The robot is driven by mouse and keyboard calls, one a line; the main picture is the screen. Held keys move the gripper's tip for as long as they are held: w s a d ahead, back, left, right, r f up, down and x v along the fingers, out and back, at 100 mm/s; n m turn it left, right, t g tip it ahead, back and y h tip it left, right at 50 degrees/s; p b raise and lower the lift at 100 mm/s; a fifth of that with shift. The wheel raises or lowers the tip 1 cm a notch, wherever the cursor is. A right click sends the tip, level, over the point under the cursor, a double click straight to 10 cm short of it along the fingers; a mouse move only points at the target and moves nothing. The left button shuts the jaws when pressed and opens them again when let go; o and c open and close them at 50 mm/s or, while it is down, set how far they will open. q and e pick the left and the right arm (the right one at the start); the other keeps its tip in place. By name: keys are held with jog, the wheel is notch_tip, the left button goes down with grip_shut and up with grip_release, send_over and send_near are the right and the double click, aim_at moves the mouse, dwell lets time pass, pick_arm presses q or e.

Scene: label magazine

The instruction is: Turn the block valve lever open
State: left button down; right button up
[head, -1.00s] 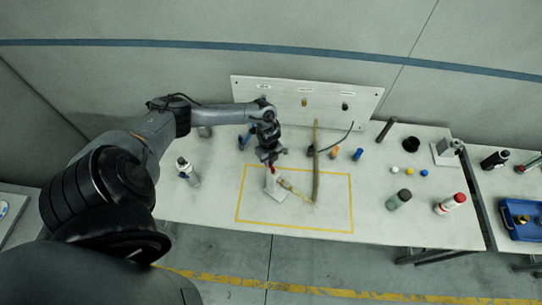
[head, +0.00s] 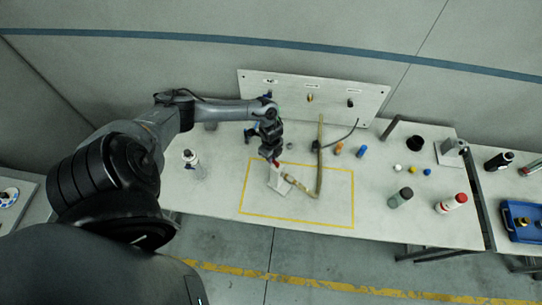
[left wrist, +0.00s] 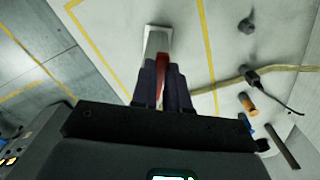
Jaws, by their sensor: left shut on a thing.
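My left gripper (head: 274,160) reaches down over the block from above and is shut on the red lever. In the left wrist view its two dark fingers (left wrist: 163,88) flank the lever. The fingers hide part of the lever. My right gripper does not show.
A white panel (head: 300,92) with several ports stands at the back. A spray bottle (head: 191,160) stands left. A grey bottle (head: 401,197), a red-capped bottle (head: 452,203) and several small caps stand right. The front of the taped area is clear.

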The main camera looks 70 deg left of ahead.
pick_arm(q)
jog(key=c, duration=1.1)
grip_release()
jog(key=shift+r, duration=0.1)
notch_tip(320, 180, up, 11)
jog(key=shift+f+b, duration=0.2)
jog(key=shift+b, duration=0.45)
